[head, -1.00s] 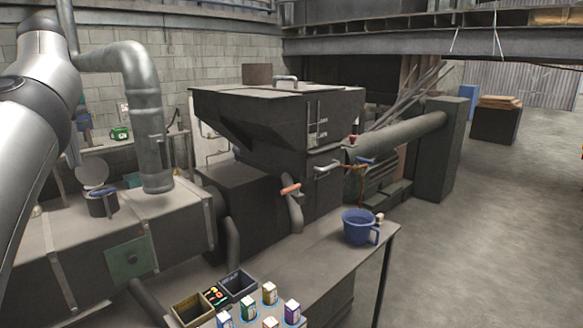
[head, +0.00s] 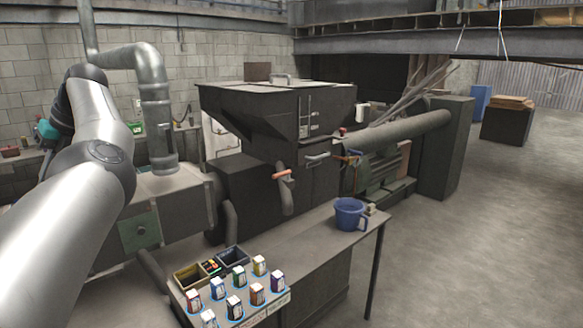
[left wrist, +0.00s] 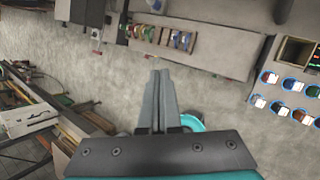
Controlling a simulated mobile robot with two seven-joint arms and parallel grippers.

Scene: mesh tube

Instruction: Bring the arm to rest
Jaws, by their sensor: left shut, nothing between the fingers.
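My left arm (head: 95,180) comes in from the left in the head view, bent, with a teal part of it showing at the far left. Its gripper fingers are not visible there. In the left wrist view my left gripper (left wrist: 160,75) points up the picture with its two fingers together and nothing between them. It hangs over bare concrete floor and touches nothing that I can see. My right gripper is in neither view.
A bench holds a blue mug (head: 349,214), a black bin (head: 233,257) and several small labelled boxes on a board. Dark machinery (head: 270,120) stands behind it. A shelf (left wrist: 28,118) with long items is at left in the left wrist view.

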